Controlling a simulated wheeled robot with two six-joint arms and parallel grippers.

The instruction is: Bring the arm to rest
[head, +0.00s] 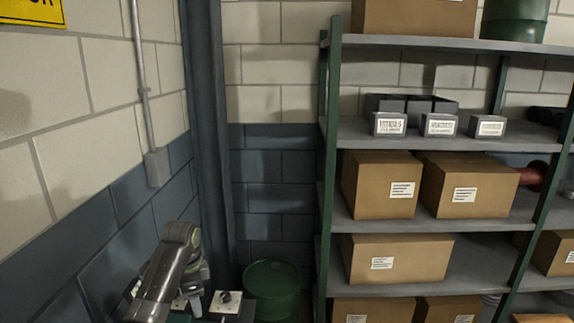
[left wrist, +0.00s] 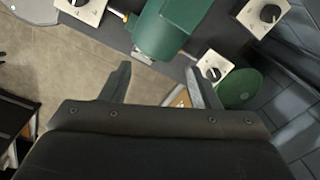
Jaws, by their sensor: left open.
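My left arm comes in at the lower left of the head view, beside the block wall. Its gripper shows in the left wrist view (left wrist: 157,82), with two dark fingers spread apart and nothing between them. Just beyond the fingertips is a green rounded housing (left wrist: 162,32) on a dark surface. I cannot tell exactly how far the fingers are from it, but they look apart. My right gripper is in neither view.
Pale plates with black knobs sit around the housing, one at its right (left wrist: 214,68). A green drum (head: 272,282) stands in the corner. A shelf rack (head: 328,180) with cardboard boxes (head: 395,257) fills the right. A conduit (head: 143,80) runs down the left wall.

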